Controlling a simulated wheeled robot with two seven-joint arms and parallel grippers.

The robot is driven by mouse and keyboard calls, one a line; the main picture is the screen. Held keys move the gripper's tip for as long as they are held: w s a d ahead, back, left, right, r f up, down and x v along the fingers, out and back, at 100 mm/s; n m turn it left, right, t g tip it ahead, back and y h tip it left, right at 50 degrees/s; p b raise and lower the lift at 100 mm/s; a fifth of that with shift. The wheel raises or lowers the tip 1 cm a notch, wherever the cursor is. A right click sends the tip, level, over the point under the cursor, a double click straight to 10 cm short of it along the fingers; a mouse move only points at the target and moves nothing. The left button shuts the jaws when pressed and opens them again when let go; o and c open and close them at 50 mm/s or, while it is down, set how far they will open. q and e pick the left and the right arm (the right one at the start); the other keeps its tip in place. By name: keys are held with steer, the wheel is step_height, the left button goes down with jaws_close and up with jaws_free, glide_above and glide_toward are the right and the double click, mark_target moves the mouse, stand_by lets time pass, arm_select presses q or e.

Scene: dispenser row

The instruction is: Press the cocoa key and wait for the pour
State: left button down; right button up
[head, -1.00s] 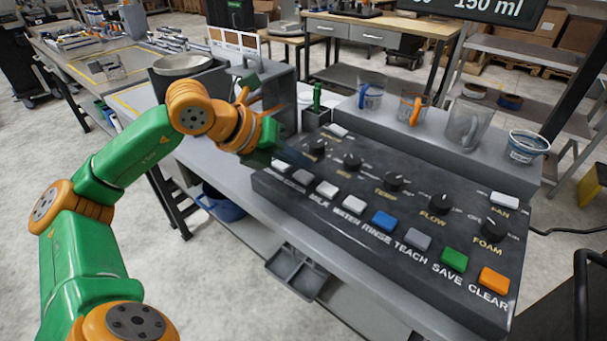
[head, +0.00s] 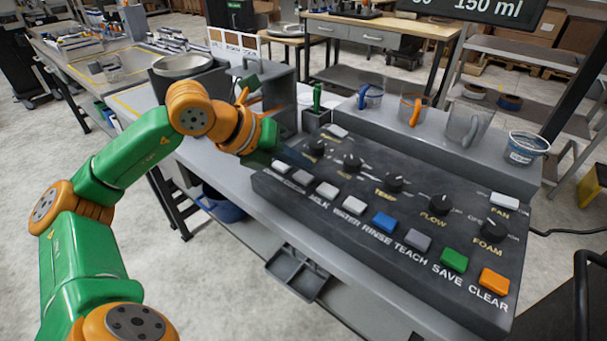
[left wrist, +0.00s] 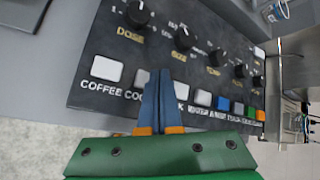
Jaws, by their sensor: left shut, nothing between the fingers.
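The dark key panel (head: 400,270) carries a front row of keys. In the left wrist view the coffee key (left wrist: 106,68) is white and clear. Beside it the cocoa key (left wrist: 140,79) is partly hidden by my fingers, as is its label. In the head view the cocoa key (head: 302,177) looks greyish, just in front of my fingertips. My left gripper (head: 298,158) is shut and empty, low over the left end of the panel; its blue fingers show in the left wrist view (left wrist: 160,78). I cannot tell whether the tips touch the key. My right gripper is not in view.
Dark knobs (head: 394,182) stand behind the key row. Several mugs, one with an orange handle (head: 413,106), stand on the ledge behind the panel. A display (head: 480,9) at the top reads 150 ml.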

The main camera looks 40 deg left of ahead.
mark_target(299, 179)
arm_select(q)
steer(key=shift+f, duration=0.1)
stand_by(0.4)
steer(key=shift+f+b, duration=0.35)
steer(key=shift+b, duration=0.05)
steer(key=shift+f+b, duration=0.5)
stand_by(0.4)
steer(key=shift+r, duration=0.15)
steer(key=shift+r+p, duration=0.8)
steer(key=shift+p, duration=0.15)
step_height(299, 179, up, 5)
steer(key=p, duration=0.5)
steer(key=shift+r, duration=0.1)
